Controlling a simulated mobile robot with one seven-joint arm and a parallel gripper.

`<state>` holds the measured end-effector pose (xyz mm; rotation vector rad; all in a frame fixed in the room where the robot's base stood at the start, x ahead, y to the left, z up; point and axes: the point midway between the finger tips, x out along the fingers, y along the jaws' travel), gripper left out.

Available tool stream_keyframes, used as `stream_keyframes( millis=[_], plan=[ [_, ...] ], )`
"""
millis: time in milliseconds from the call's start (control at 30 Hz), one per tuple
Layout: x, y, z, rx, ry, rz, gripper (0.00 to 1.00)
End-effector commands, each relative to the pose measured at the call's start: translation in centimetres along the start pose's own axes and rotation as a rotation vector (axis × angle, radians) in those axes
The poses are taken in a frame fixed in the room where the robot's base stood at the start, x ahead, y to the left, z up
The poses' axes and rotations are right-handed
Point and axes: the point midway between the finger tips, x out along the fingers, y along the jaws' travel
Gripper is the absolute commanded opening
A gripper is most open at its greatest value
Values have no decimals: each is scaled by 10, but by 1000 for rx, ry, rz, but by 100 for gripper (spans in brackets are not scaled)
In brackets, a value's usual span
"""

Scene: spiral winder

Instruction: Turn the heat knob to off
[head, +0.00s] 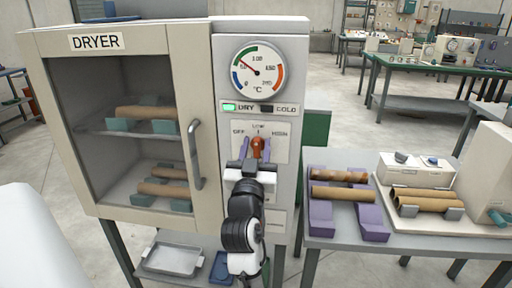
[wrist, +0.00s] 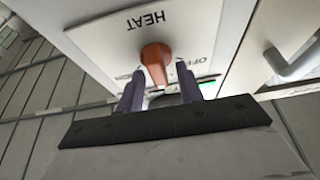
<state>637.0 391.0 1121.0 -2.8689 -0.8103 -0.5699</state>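The orange-brown heat knob (head: 258,147) is on the dryer's front panel, below the gauge. Its label reads OFF at left, LOW at top and HIGH at right, and the knob stands about upright, toward LOW. My gripper (head: 257,151) is at the panel with its purple fingers apart, one on each side of the knob. In the wrist view, the knob (wrist: 156,60) lies between and just beyond the fingertips (wrist: 158,70). A gap shows beside the knob, and I see no firm grip on it. The upside-down word HEAT is above it there.
The dryer door (head: 176,60) is closed, its handle (head: 195,155) just left of my gripper. A gauge (head: 257,70) and a lit green DRY lamp (head: 229,107) are above the knob. A table at right bears purple racks (head: 320,214) with brown tubes.

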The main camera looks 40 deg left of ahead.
Motion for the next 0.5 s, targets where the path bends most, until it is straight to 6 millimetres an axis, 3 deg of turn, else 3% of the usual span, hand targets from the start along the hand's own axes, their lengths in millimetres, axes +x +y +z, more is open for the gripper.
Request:
stream_keyframes(
  millis=[100,300,500],
  plan=[
    [0,0,0,0,0,0,34],
    [0,0,0,0,0,0,8],
    [0,0,0,-12,0,-4,7]
  ],
)
